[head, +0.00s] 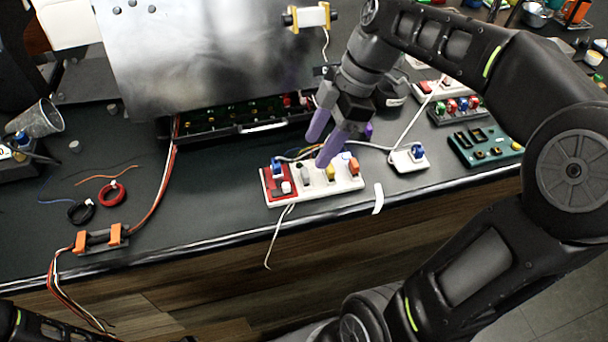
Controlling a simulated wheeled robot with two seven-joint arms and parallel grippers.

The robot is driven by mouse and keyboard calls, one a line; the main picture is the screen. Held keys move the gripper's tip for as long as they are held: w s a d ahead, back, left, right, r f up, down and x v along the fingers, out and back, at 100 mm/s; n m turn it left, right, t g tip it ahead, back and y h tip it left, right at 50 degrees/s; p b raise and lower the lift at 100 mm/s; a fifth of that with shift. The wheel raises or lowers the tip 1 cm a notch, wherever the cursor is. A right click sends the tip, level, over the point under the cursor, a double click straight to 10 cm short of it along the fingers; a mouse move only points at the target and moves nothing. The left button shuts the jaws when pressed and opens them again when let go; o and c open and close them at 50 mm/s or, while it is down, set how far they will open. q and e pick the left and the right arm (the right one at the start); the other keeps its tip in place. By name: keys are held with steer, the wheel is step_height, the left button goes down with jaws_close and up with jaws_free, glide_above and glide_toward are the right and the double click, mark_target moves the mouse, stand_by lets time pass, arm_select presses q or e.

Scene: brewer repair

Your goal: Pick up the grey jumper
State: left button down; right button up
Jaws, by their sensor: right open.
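A white board (316,187) with a red section at its left end lies near the front edge of the bench. Several coloured pieces stand on it. The grey jumper (306,173) looks like the small grey piece near the board's middle, between a blue piece (277,169) and a yellow piece (331,173). My right gripper (317,151) has purple fingers and is open, pointing down just above the board near the grey piece. Nothing shows between its fingers. Whether a finger touches the board or a piece is unclear. My left gripper is out of view.
A white block with a blue piece (408,159) lies to the right, with green (487,147) and dark boards beyond. A metal panel (200,50) rises behind. Orange clamps (102,238) and loose wires lie at the left. The bench edge is close in front.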

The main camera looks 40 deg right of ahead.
mark_target(306, 171)
steer(key=shift+a+f, duration=0.25)
steer(key=shift+f, duration=0.3)
steer(key=shift+p+x, duration=0.5)
steer(key=shift+x, duration=2.1)
steer(key=shift+s, duration=0.15)
steer(key=shift+c, duration=0.2)
jaws_close()
